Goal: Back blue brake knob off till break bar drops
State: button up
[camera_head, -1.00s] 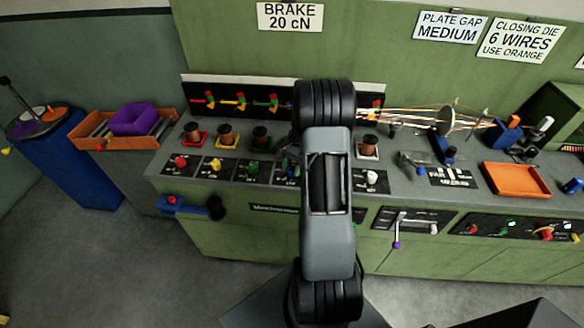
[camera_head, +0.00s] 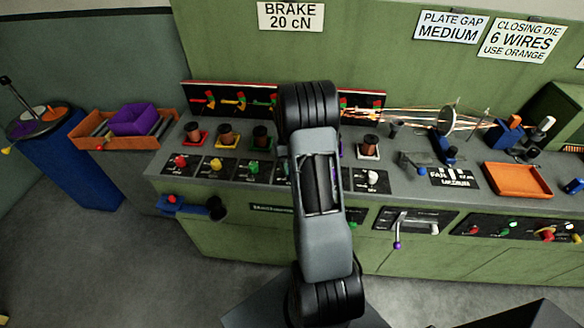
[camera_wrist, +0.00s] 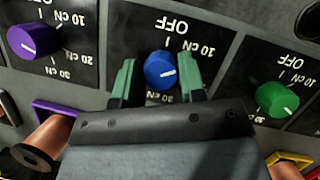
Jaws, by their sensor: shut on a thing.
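The blue brake knob (camera_wrist: 160,71) sits on a black dial plate (camera_wrist: 205,30) in the wrist view, with "OFF" and "cN" marks around it. In the head view my arm hides the blue knob and the gripper. A black back strip (camera_head: 228,99) there bears several red, yellow and green indicators. Part of it is behind my arm, and I cannot tell which piece is the blue knob's break bar.
A purple knob (camera_wrist: 34,39) and a green knob (camera_wrist: 277,97) flank the blue one. Copper spools (camera_head: 225,134) stand behind the knobs. Fine wires (camera_head: 410,116) run right to a disc. An orange tray (camera_head: 516,180) sits on the bench at right.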

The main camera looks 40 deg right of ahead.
jog(key=shift+n+h, duration=0.5)
jog(key=shift+n, duration=1.1)
jog(key=shift+w, duration=0.1)
jog(key=o, duration=0.9)
jog(key=v, duration=1.3)
jog(key=shift+w+a+r+b, duration=0.15)
jog(key=shift+w+r+b, duration=0.05)
jog(key=shift+r+b, duration=0.2)
